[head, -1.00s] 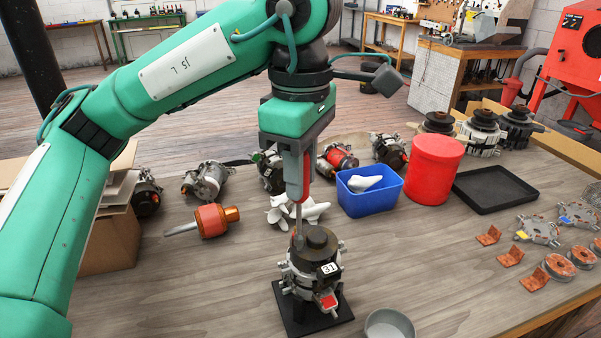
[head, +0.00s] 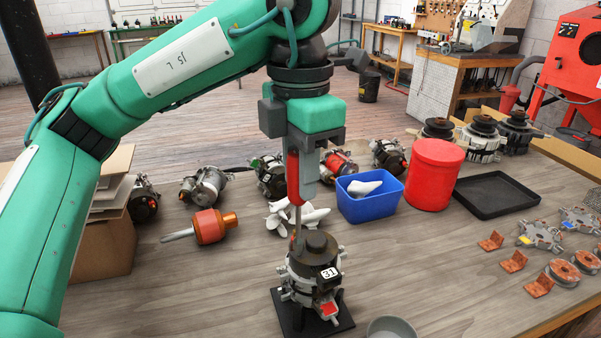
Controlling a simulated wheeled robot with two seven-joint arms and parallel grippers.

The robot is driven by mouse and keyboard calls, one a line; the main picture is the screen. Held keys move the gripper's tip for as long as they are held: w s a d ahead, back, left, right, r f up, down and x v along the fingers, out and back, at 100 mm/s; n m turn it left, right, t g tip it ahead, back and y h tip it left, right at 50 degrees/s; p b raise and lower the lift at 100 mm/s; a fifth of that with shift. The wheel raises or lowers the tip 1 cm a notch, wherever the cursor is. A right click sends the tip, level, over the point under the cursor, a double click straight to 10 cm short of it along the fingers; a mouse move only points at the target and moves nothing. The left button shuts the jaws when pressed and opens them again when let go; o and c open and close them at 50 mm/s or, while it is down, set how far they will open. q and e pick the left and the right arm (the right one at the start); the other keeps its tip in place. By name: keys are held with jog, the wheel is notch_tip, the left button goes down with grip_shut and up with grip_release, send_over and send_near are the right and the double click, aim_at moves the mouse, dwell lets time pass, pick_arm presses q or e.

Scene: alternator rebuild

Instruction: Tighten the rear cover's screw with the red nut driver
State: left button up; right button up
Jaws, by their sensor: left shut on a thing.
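The screw itself is not clear to see. My right gripper is not in view.
Behind the alternator lie white fan pieces (head: 292,216), a blue bin (head: 369,203) and a red canister (head: 434,174). A rotor (head: 208,227) lies left. A black tray (head: 496,195) and copper parts (head: 513,261) are right. A grey bowl (head: 391,328) sits close in front.

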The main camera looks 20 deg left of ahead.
pick_arm(q)
jog(key=shift+n, duration=1.2)
jog(key=shift+f+b, duration=0.3)
jog(key=shift+b, duration=0.1)
jog(key=shift+f, duration=0.25)
jog(key=shift+m, duration=0.8)
jog(key=m+p, duration=0.1)
jog(key=m, duration=0.3)
jog(key=shift+r, duration=0.15)
jog(key=m+p, duration=0.2)
jog(key=m, duration=0.3)
jog(key=shift+s+m, duration=0.1)
jog(key=shift+m, duration=0.3)
jog(key=m+p, duration=0.1)
jog(key=m, duration=0.4)
jog(key=shift+s, duration=0.1)
jog(key=shift+m, duration=0.8)
